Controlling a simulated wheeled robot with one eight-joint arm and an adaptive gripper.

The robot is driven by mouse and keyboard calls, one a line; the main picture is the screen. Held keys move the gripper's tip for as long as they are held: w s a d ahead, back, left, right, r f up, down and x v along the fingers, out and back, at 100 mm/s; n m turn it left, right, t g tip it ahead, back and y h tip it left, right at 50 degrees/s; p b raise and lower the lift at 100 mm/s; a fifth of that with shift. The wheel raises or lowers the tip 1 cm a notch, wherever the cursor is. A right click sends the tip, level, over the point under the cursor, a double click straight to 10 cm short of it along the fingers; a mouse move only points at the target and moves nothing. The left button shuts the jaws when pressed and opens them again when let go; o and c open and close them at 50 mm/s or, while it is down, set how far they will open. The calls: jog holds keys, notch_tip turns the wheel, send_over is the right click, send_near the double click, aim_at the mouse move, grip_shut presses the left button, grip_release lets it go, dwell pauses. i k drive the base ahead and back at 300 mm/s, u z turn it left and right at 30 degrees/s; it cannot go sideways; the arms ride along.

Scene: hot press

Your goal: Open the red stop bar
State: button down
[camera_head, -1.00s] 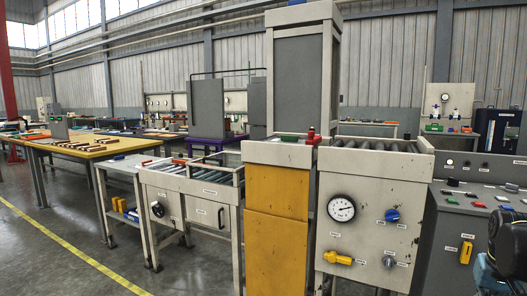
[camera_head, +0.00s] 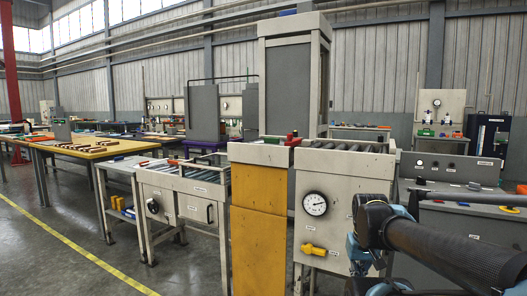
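A small red piece (camera_head: 292,139) stands on top of the press unit, between the yellow-fronted section and the roller section. A red bar (camera_head: 172,162) lies across the left roller table. I cannot tell for sure which of the two is the red stop bar. My arm reaches in from the right edge, in front of the roller section and the control desk. No fingertips of my gripper can be made out. My arm hides the lower right of the roller section's front panel.
The yellow front panel (camera_head: 257,225) and the gauge (camera_head: 315,204) face me. A yellow handle (camera_head: 313,249) sticks out below the gauge. A grey control desk (camera_head: 450,222) stands on the right. A wooden-topped table (camera_head: 112,150) is at the left. The floor at front left is clear.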

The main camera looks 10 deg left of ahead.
aim_at(295, 142)
jog(key=k, duration=0.65)
jog(key=u, duration=0.3)
jog(key=i, duration=1.55)
jog(key=u, duration=0.85)
jog(key=k, duration=0.6)
jog(key=z, duration=0.45)
